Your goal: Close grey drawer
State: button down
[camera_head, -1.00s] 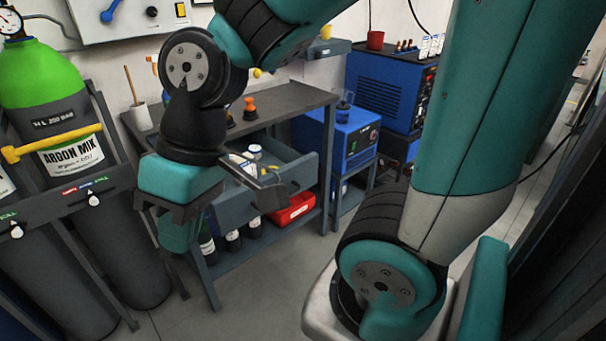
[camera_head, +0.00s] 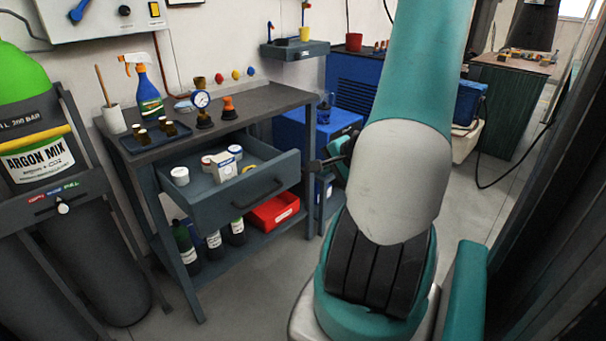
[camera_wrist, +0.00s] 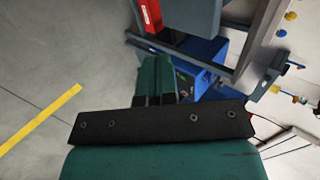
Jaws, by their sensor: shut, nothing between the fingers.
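The grey drawer (camera_head: 240,200) stands open from the grey workbench (camera_head: 250,102). Its front panel has a dark bar handle. White tubs, a small white box and a yellow ring lie in it. My gripper is mostly hidden behind my arm in the head view. A teal and dark part of my wrist end (camera_head: 338,168) shows just right of the drawer's right front corner; I cannot tell whether it touches. In the wrist view my gripper (camera_wrist: 156,62) has its teal fingers together with nothing between them.
A red bin (camera_head: 272,212) and bottles (camera_head: 214,244) sit on the lower shelf. A spray bottle (camera_head: 149,95) and a gauge (camera_head: 202,102) stand on the bench. A blue machine (camera_head: 300,128) stands right of it. Gas cylinders (camera_head: 95,240) stand left. Floor before the bench is clear.

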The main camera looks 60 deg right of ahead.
aim_at(290, 176)
jog(key=x, duration=0.4)
jog(key=w+r+x, duration=0.1)
jog(key=x, duration=0.7)
jog(key=shift+w+d+r, duration=0.15)
jog(key=shift+w+r, duration=0.1)
jog(key=shift+r, duration=0.05)
jog(key=shift+w, duration=0.35)
jog(key=shift+w+d, duration=0.1)
